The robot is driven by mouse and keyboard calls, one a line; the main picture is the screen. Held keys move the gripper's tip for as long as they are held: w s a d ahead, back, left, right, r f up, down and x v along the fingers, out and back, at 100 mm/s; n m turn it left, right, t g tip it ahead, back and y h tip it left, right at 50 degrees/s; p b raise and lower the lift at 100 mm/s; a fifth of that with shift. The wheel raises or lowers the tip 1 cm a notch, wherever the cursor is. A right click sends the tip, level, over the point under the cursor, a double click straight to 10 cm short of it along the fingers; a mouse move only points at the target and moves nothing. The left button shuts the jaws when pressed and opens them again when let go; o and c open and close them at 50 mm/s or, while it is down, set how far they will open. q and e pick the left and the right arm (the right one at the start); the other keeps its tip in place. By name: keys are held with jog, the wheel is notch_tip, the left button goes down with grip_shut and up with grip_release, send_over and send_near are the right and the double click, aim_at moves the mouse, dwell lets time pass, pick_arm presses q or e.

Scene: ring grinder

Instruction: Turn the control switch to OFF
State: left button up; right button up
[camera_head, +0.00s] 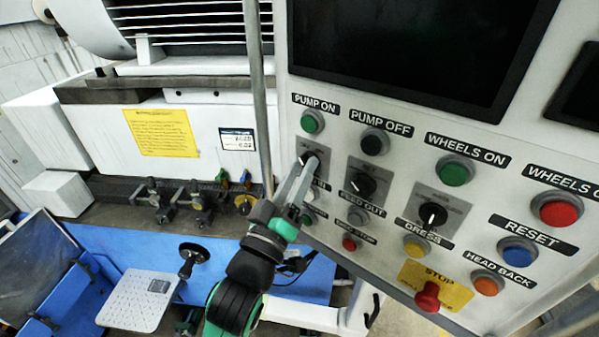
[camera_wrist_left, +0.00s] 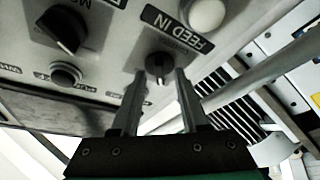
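Three black rotary switches sit in a row on the white control panel (camera_head: 400,150) in the head view: the left switch (camera_head: 304,158), the middle switch (camera_head: 361,184) and the right switch (camera_head: 433,214). The small position lettering around them is too small to read. My left gripper (camera_head: 311,166) is at the left switch, its fingers partly covering it. In the left wrist view this switch (camera_wrist_left: 158,68) shows beside the FEED IN label, just beyond and between the tips of my left gripper (camera_wrist_left: 161,80). The fingers are apart, with visible gaps to the knob. My right gripper is not in view.
Coloured push buttons surround the switches, including a green PUMP ON button (camera_head: 312,121) above and a red stop button (camera_head: 428,296) below. A grey vertical pole (camera_head: 258,100) stands left of the panel. A dark screen (camera_head: 410,45) is above.

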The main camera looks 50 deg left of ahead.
pick_arm(q)
jog(key=p+v, duration=0.1)
jog(key=v, duration=1)
jog(key=shift+s+d+p, duration=0.15)
jog(key=shift+s+p, duration=0.15)
jog(key=shift+f, duration=0.15)
